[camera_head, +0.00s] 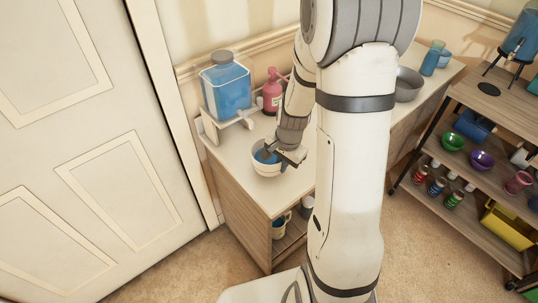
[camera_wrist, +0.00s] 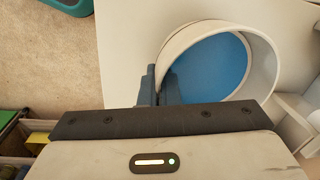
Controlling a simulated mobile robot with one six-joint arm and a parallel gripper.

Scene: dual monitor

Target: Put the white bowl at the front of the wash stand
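The white bowl (camera_head: 267,169) with a blue inside is at the left end of the wash stand (camera_head: 294,185), in front of the blue water tank. My gripper (camera_head: 277,156) is at the bowl's right rim. In the wrist view, the white bowl (camera_wrist: 262,55) shows its blue inside, and the fingers of my gripper (camera_wrist: 159,88) sit close together on either side of its rim, one inside and one outside. The gripper looks shut on the rim. I cannot tell whether the bowl touches the top. My arm hides the middle of the stand.
A blue water tank (camera_head: 227,92) on a white holder and a pink pump bottle (camera_head: 272,92) stand behind the bowl. A grey basin (camera_head: 408,84) and a blue cup (camera_head: 430,60) are farther right. A shelf cart (camera_head: 500,108) stands at right. A door (camera_head: 100,150) is at left.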

